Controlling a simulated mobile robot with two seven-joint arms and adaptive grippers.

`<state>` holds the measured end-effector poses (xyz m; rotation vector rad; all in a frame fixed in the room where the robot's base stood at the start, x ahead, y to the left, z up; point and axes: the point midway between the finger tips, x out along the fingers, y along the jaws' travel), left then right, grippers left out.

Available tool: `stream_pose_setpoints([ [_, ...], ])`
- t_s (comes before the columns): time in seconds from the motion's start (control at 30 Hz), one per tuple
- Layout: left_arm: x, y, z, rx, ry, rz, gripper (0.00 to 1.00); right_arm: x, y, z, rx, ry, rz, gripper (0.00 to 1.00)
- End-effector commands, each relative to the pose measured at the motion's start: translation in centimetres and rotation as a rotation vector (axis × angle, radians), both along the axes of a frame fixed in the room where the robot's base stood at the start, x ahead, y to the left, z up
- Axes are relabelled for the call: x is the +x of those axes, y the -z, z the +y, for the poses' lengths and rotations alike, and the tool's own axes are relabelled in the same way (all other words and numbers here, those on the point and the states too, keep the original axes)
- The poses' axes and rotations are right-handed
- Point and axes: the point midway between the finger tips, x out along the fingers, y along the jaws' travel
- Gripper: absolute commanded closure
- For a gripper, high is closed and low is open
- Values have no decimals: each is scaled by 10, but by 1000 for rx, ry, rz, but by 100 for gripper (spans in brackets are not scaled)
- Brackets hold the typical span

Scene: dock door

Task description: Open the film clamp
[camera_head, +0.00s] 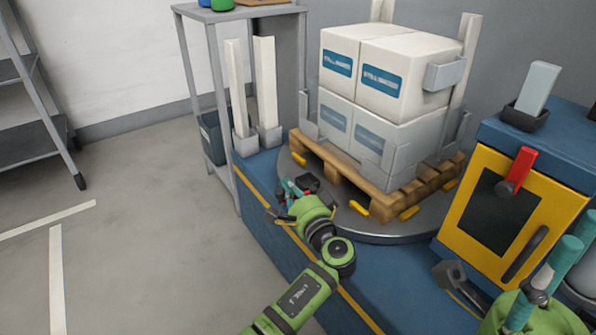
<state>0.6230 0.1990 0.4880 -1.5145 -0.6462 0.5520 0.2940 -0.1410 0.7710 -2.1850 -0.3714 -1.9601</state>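A small dark block (308,182) lies at the near-left edge of the turntable, beside a small red part; it may be the film clamp, but it is too small to be sure. My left gripper (290,188), green with teal fingertips, is right at this block, on its left and near side. Its fingers are small and partly hidden, so I cannot tell their gap or whether they touch the block. My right gripper (542,283) is at the lower right corner, with its teal fingers spread apart and nothing seen held between them.
White cartons (395,62) are stacked on a wooden pallet (340,172) on the round turntable (385,228). A yellow-fronted cabinet (512,212) with a red lever (517,170) stands at right. Upright white posts (266,85) stand behind. The floor at left is clear.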

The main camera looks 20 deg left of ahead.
Motion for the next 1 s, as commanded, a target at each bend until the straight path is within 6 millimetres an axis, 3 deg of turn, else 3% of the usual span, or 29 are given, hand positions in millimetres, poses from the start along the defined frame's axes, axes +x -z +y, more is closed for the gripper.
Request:
stream_pose_setpoints([
  [0.4,-46,6,-42,0,-8,6,100,0,0,0,3,0,-1,60],
  [1.0,-49,4,-48,-1,-1,2,100,-1,0,0,3,0,-1,60],
])
